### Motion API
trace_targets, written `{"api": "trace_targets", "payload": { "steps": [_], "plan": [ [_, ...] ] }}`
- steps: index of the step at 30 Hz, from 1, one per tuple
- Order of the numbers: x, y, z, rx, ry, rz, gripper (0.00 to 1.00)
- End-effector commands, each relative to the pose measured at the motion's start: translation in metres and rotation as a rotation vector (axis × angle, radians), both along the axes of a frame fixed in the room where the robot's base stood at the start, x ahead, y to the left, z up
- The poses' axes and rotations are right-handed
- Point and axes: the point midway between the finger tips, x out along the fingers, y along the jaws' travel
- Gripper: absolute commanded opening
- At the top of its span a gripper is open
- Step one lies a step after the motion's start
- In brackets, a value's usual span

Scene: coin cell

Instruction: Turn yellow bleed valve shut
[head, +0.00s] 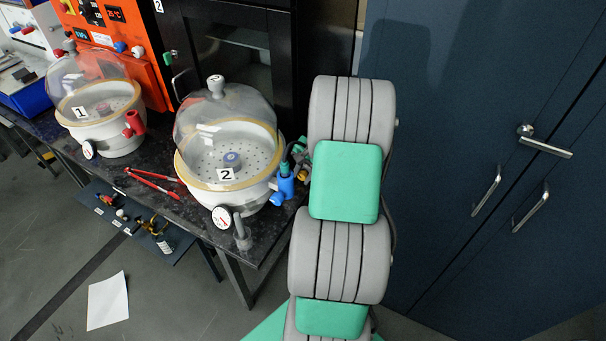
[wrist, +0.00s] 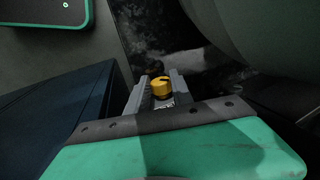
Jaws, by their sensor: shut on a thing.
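The yellow bleed valve (wrist: 161,86) shows in the wrist view as a round yellow knob between my fingers. My gripper (wrist: 158,88) is shut on it, one grey finger on each side. In the head view a small part of the yellow valve (head: 303,174) shows to the right of the blue valve, beside desiccator 2 (head: 226,140). My arm stands to the right of it in that view and covers much of that area. The valve's marks and exact turn angle are too small to tell.
Desiccator 1 (head: 97,105) stands at the left with a red valve (head: 134,123). A blue valve (head: 285,186) and a gauge (head: 222,217) are on desiccator 2. Red tongs (head: 152,182) lie on the dark bench. Blue cabinets (head: 480,120) stand at the right.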

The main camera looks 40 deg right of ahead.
Motion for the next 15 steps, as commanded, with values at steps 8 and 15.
{"api": "trace_targets", "payload": {
  "steps": [8, 15],
  "plan": [
    [0.0026, 0.0011, 0.0011, -0.042, 0.119, 0.0, 0.0],
    [0.0023, 0.0007, 0.001, -0.042, 0.118, 0.0, 0.3]
  ]
}}
